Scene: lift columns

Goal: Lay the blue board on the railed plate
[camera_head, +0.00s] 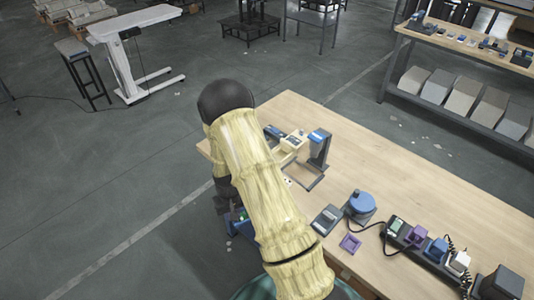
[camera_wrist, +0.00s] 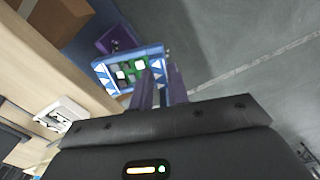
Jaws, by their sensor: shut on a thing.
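My gripper (camera_wrist: 161,80) is shut on the blue board, near its edge, in the wrist view. The blue board (camera_wrist: 99,66) has white triangles on its ends and green, black and white patches in its middle. In the head view, my gripper (camera_head: 229,208) hangs beside the table's left edge. Part of the blue board (camera_head: 236,223) shows just below it, and my arm hides the rest. I cannot make out the railed plate for certain in either view.
A white part (camera_wrist: 62,114) lies near the table edge. A purple object (camera_wrist: 114,37) shows beyond the board. Open floor lies left of the table.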

